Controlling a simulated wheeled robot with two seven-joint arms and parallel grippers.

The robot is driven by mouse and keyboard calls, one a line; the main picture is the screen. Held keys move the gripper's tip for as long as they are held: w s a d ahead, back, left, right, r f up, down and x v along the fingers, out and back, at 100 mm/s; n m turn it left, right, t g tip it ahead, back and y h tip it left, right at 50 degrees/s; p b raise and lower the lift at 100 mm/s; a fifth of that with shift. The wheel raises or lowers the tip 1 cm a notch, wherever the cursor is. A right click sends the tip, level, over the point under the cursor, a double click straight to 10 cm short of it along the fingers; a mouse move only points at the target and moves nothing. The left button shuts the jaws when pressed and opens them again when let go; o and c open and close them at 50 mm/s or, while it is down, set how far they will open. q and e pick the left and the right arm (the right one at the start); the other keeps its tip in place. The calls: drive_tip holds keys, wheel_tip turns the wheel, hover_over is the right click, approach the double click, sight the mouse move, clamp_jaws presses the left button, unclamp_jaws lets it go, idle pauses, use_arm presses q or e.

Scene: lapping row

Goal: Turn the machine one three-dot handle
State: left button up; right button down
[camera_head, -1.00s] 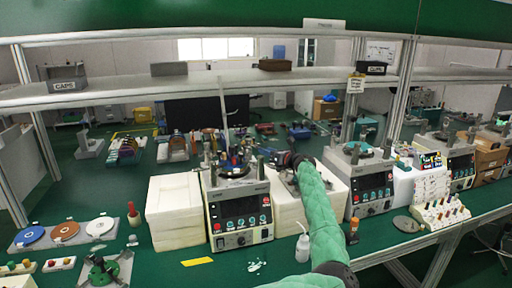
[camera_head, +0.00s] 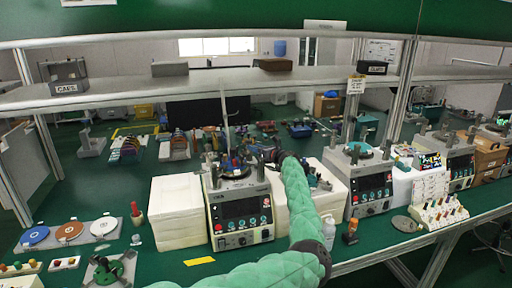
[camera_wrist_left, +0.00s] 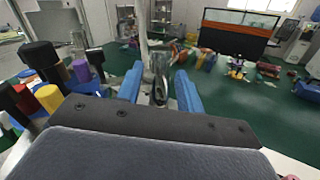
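A lapping machine (camera_head: 240,212) with a dark front panel stands in the middle of the bench, between white blocks; I take it to be machine one. My left arm comes up in front, and my left gripper (camera_head: 256,152) is above the right side of its top. In the left wrist view the two blue fingers (camera_wrist_left: 159,82) are apart, and a shiny metal post (camera_wrist_left: 160,70) shows in the gap. I cannot tell whether it lies between them or beyond. Coloured and black-topped pegs (camera_wrist_left: 48,98) stand left of the fingers. Dots on any handle are too small to make out. My right gripper is not in view.
A second machine (camera_head: 368,190) stands to the right, with white blocks (camera_head: 176,210) left of the first. A white bottle (camera_head: 329,232) and an orange-topped tool (camera_head: 351,232) stand near the front edge. A shelf (camera_head: 200,92) runs above. Discs (camera_head: 69,231) lie at left.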

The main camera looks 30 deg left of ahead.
use_arm(q)
drive_tip(key=shift+a, duration=0.1)
clamp_jaws()
drive_tip(key=shift+f, duration=0.1)
idle(0.3)
